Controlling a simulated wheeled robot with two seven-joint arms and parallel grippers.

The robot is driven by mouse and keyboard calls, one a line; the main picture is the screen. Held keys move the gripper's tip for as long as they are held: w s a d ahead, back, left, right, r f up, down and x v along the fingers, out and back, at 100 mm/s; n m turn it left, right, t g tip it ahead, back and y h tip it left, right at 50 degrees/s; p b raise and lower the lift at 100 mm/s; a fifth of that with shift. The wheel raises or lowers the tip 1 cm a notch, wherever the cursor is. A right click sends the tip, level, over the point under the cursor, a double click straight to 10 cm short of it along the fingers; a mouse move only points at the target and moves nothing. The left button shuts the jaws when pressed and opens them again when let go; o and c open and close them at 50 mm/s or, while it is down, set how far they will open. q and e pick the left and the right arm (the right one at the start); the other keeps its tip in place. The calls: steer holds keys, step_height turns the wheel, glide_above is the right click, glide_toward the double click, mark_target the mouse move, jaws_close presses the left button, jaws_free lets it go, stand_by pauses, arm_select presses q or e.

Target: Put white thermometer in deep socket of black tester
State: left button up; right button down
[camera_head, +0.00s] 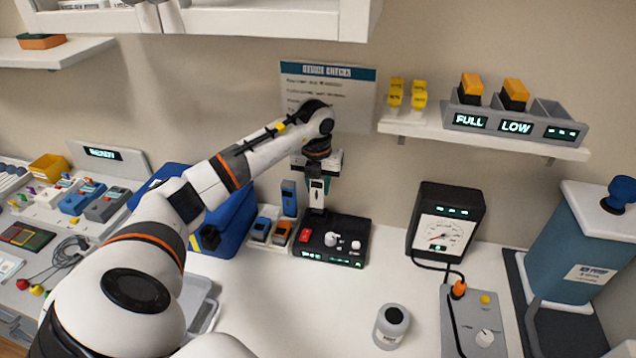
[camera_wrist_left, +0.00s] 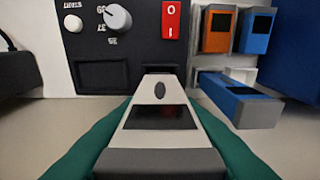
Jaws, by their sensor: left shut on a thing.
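The white thermometer (camera_head: 317,186) has a dark screen and is upright in my left gripper (camera_head: 318,176). In the left wrist view the gripper's green fingers (camera_wrist_left: 160,150) are on both sides of the white thermometer (camera_wrist_left: 160,142). The black tester (camera_head: 350,226) is directly below, with a red switch, white knobs and lit green displays. In the left wrist view the tester (camera_wrist_left: 112,52) shows a dark rectangular recess (camera_wrist_left: 103,75) left of the thermometer's far end. That end overlaps the tester's face and hides what is behind it; I cannot tell whether it is inside a socket.
A large blue case (camera_head: 228,215) is behind my arm.

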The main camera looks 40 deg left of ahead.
arm_select(q)
steer(key=shift+f+b, duration=0.6)
steer(key=shift+f, duration=0.45)
steer(key=o, duration=1.1)
steer(key=shift+c, duration=0.2)
steer(key=r, duration=0.3)
steer(key=r+b, duration=0.1)
steer(key=r, duration=0.3)
steer(key=s+r, duration=0.1)
steer(key=r, duration=0.3)
steer(key=shift+d+b, duration=0.35)
steer(key=shift+s+r, duration=0.15)
steer(key=shift+r, duration=0.35)
